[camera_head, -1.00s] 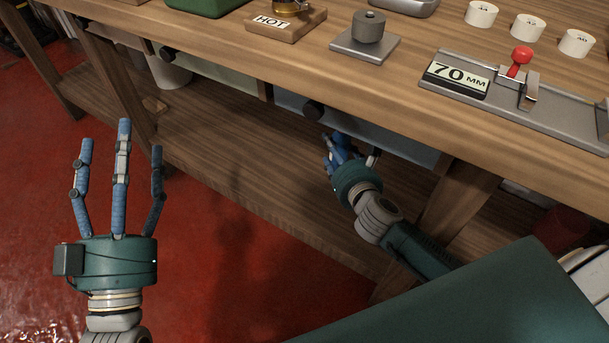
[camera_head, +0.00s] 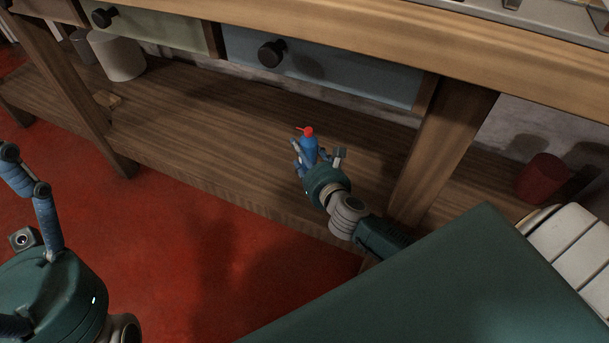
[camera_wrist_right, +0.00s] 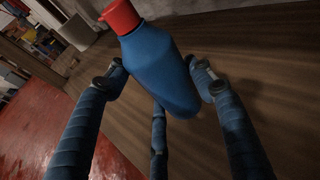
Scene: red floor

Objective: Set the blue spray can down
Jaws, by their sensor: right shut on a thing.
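The blue spray can (camera_head: 309,147) has a red top with a thin red nozzle. It is in my right gripper (camera_head: 318,160), over the lower wooden shelf (camera_head: 230,150) of the bench. In the right wrist view, the can (camera_wrist_right: 160,75) sits between the fingers of my right gripper (camera_wrist_right: 165,90), tilted in the picture, with its red cap at the top. I cannot tell whether its base touches the shelf. My left gripper (camera_head: 35,215) is at the lower left, only partly in the picture, with fingers spread and nothing seen between them.
Drawers with dark knobs (camera_head: 271,53) hang above the shelf. A bench leg (camera_head: 440,150) stands right of my right gripper. A dark red container (camera_head: 541,176) is at the right. The middle shelf is clear.

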